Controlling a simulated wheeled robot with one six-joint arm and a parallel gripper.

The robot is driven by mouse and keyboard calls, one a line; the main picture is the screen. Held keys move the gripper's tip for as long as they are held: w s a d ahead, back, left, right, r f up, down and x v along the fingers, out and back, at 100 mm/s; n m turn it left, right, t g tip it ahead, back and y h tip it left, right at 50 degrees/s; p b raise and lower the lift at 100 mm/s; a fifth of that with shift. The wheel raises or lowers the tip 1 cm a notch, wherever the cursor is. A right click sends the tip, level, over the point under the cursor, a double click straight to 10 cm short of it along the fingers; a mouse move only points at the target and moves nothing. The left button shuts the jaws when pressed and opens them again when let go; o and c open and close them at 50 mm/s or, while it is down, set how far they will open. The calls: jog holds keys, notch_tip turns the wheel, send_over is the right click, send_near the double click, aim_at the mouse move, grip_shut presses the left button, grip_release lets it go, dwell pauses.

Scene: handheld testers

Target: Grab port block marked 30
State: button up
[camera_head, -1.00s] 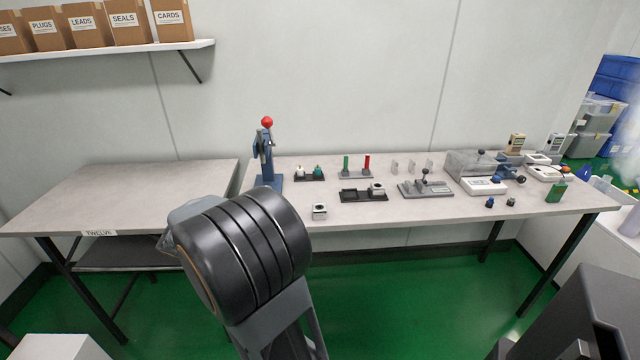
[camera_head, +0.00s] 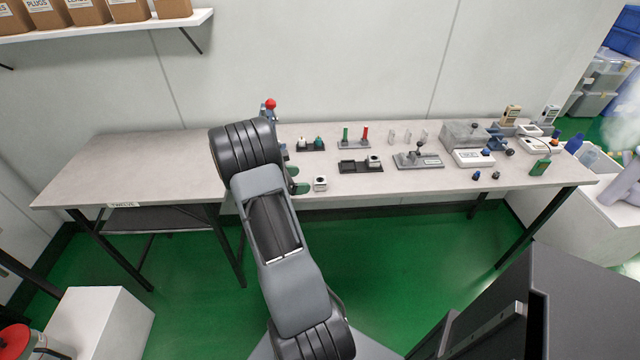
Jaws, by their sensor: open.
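A small pale block with a dark round top (camera_head: 320,183) sits near the front edge of the workbench (camera_head: 420,181). A similar block (camera_head: 374,161) sits at the right end of a dark tray (camera_head: 347,167). Both are too small for me to read any number, so I cannot tell which is marked 30. My gripper (camera_head: 297,179) shows its green fingertips just left of the front block, apart from it in the picture. It is open, with nothing seen between the fingers. My arm hides the rest of the gripper.
A red-knobbed blue press (camera_head: 270,104) stands partly hidden behind my arm. Behind the blocks are a dark rack (camera_head: 311,146) and a stand with green and red pieces (camera_head: 355,145). A grey lever fixture (camera_head: 418,161) stands right. The left bench top is clear.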

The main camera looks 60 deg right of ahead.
aim_at(318, 181)
jog(key=shift+x, duration=3.4)
jog(key=shift+s+a+f, duration=0.1)
jog(key=shift+s+a, duration=0.05)
jog(key=shift+s, duration=0.05)
jog(key=c, duration=1.2)
